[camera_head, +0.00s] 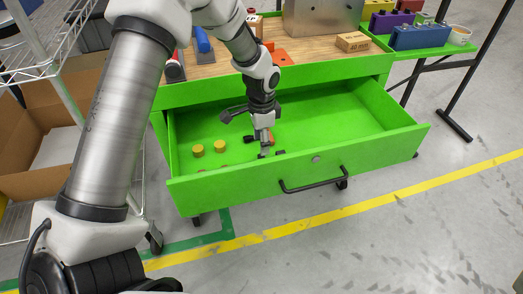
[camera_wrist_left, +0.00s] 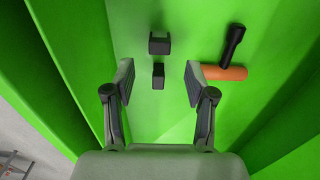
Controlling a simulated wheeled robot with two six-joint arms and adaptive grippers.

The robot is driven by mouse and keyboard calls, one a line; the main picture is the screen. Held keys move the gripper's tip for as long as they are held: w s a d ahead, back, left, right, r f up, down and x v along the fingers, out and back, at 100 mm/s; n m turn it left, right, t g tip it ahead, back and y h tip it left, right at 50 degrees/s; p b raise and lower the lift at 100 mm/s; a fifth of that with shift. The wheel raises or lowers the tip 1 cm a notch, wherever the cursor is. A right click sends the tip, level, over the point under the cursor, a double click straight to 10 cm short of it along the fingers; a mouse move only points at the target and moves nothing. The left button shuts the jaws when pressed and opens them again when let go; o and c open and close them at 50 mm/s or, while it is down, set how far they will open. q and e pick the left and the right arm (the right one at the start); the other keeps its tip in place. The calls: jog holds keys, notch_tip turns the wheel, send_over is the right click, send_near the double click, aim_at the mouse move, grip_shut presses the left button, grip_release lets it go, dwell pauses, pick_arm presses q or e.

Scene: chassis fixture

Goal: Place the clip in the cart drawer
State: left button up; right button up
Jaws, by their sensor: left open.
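The green cart drawer (camera_head: 350,110) is pulled open below the cart top. My left gripper (camera_head: 264,150) reaches down into it, and its two fingers stand apart in the left wrist view (camera_wrist_left: 160,72). Two small dark pieces lie below on the green drawer floor: one (camera_wrist_left: 159,44) is ahead of the fingers, and a smaller one (camera_wrist_left: 158,76) is between them, apart from both fingers. I cannot tell whether either is the clip, or whether they are one object. My right gripper is not in view.
An orange-and-black tool (camera_wrist_left: 222,72) lies just right of the fingers. Yellow cylinders (camera_head: 198,150) lie in the drawer's left part; its right part is clear. The cart top (camera_head: 305,52) holds a cardboard box (camera_head: 353,42). A wire rack (camera_head: 35,45) stands left.

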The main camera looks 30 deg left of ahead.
pick_arm(q)
notch_tip(320, 180, up, 5)
jog(key=shift+r+p, duration=0.1)
jog(key=shift+p, duration=0.2)
dwell(1.0)
